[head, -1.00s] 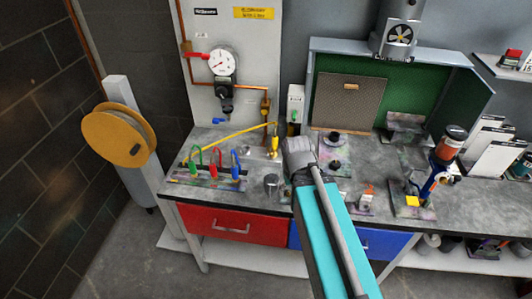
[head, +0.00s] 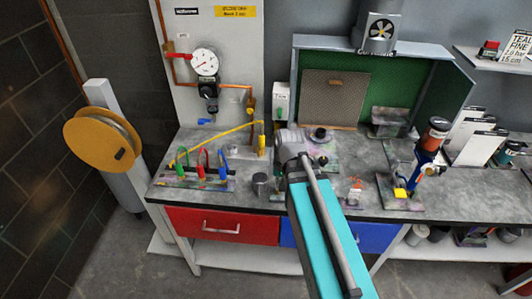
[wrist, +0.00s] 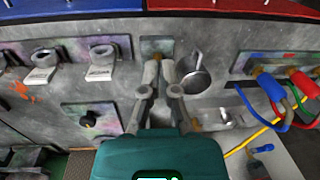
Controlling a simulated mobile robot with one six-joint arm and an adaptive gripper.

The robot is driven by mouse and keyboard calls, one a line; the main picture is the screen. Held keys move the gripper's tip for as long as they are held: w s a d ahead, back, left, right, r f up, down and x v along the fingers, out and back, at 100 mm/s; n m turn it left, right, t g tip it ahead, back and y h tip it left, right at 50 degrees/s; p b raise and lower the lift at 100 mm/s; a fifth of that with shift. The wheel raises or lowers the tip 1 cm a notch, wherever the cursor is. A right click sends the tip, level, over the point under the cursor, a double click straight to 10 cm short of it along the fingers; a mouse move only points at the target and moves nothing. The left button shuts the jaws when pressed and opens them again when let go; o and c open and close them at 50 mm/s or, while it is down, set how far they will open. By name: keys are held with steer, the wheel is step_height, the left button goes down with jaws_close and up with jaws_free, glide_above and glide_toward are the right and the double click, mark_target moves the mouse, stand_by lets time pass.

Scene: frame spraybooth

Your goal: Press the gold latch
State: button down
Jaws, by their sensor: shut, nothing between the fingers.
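In the wrist view, my gripper (wrist: 160,72) is shut and empty, low over the bench, with its tips over a small paint-stained plate (wrist: 153,44). A small gold-brown piece (wrist: 156,60) shows at the tips and may be the gold latch. The fingers hide part of it, and I cannot tell whether they touch it. The plate's edge (head: 278,197) shows right of a metal cup (head: 260,184).
The cup (wrist: 193,74) stands close beside the fingers. A yellow-handled valve (head: 262,140) stands behind. A spray booth (head: 385,85) is at the back. Red (head: 222,226) and blue drawers are below.

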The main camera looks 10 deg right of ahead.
steer(key=w+d+m+t+y+b, duration=0.1)
steer(key=w+d+m+y+b, duration=0.1)
steer(key=w+d+m, duration=0.3)
steer(key=w+d+r+m+t+y+b, duration=0.1)
steer(key=w+d+m+y, duration=0.4)
steer(key=w+m, duration=0.8)
steer(key=shift+d+r+m+t+y+b, duration=0.2)
steer(key=shift+d+m+t+y+b, duration=0.1)
steer(key=shift+d+m+t+b, duration=0.15)
steer(key=shift+a+f, duration=0.1)
steer(key=shift+f, duration=0.05)
steer(key=b+x, duration=0.7)
steer(key=x, duration=0.2)
steer(key=shift+a+f, duration=0.15)
steer(key=shift+f, duration=0.1)
steer(key=a, duration=0.2)
steer(key=shift+w+a+r, duration=0.1)
steer(key=shift+w+a, duration=0.2)
steer(key=shift+w, duration=0.1)
steer(key=shift+w+a, duration=0.25)
steer(key=shift+a, duration=0.45)
steer(key=shift+s+d+m, duration=0.1)
steer(key=shift+d+m, duration=0.1)
steer(key=shift+m, duration=0.05)
